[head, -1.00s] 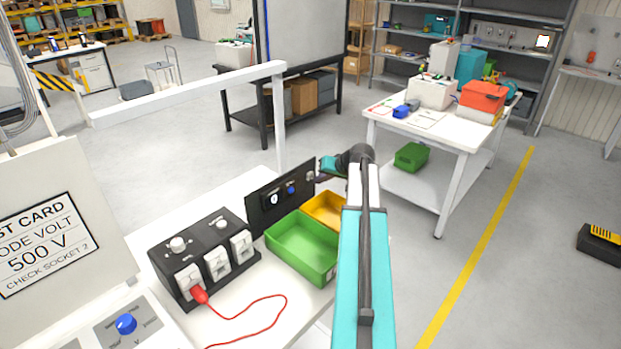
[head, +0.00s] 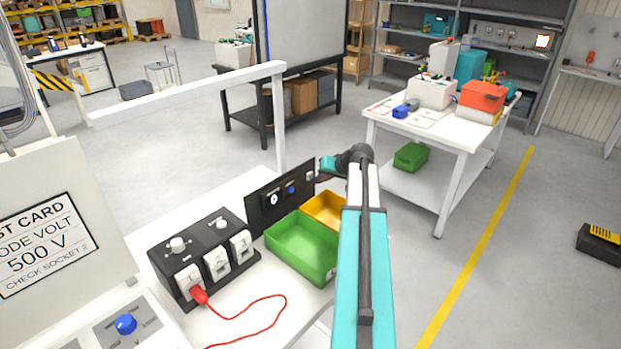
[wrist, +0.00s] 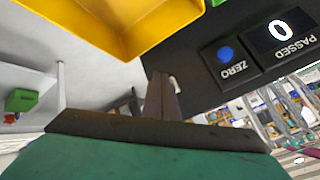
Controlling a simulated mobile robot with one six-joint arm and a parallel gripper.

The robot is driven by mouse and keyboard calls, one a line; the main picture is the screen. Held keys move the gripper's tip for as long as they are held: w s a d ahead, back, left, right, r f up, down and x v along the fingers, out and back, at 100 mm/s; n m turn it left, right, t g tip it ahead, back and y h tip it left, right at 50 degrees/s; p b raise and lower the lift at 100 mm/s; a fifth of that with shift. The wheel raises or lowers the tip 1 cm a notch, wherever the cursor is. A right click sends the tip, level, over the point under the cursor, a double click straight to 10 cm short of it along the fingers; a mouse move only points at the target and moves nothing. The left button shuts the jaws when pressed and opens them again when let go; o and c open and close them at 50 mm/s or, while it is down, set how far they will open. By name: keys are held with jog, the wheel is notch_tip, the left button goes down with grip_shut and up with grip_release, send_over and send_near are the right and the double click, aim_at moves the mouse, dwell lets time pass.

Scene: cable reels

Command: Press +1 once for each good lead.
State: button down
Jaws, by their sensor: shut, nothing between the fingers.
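A black counter panel (head: 265,208) stands upright behind the trays. In the wrist view its display (wrist: 282,30) reads 0 above the word PASSED, seen upside down. A blue button (wrist: 225,54) marked ZERO is beside it. I cannot make out a +1 label. My gripper (wrist: 160,95) is shut and empty, near the panel; in the head view it is at the panel's right end, partly hidden by my arm. A red lead (head: 199,295) is plugged into the left socket of a black test box (head: 205,250), its cable trailing on the bench.
A green tray (head: 302,247) and a yellow tray (head: 325,207) look empty in front of the panel. A test card (head: 45,235) at left reads 500 V and check socket 2. A blue knob (head: 125,324) is below it.

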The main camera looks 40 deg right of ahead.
jog(key=shift+w, duration=0.25)
jog(key=shift+w, duration=0.2)
jog(key=shift+w+a+b, duration=0.1)
jog(key=shift+w+b, duration=0.25)
jog(key=shift+w, duration=0.1)
dwell(1.3)
jog(key=shift+s, duration=0.9)
dwell(0.3)
jog(key=s, duration=0.1)
jog(key=s+b, duration=0.1)
jog(key=s, duration=0.3)
jog(key=shift+d, duration=0.3)
dwell(1.0)
